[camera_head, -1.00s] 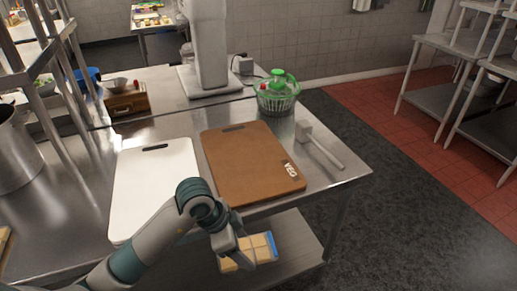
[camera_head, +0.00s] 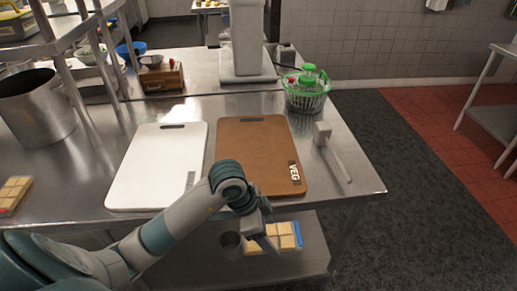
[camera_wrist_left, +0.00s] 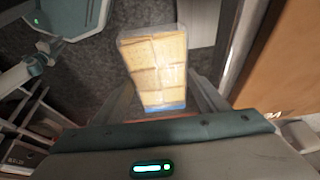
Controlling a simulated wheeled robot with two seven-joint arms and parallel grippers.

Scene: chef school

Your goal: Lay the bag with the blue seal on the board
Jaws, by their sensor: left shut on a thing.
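My left gripper (camera_head: 264,240) is shut on a clear bag of pale square pieces with a blue seal (camera_head: 287,236). It holds the bag in front of the table's near edge, close to the near edge of the brown board. In the left wrist view the bag (camera_wrist_left: 158,65) hangs between the fingers (camera_wrist_left: 165,98), its blue end nearest the wrist. The brown board (camera_head: 252,140), marked VEG, lies flat on the steel table with nothing on it. A white board (camera_head: 152,165) lies to its left, also bare. My right gripper is not in view.
A bag with a red edge (camera_head: 14,192) lies at the table's far left beside a steel pot (camera_head: 36,110). A mallet (camera_head: 330,145) and a green salad spinner (camera_head: 307,92) stand right of and behind the brown board. A lower shelf (camera_head: 300,262) is under the table.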

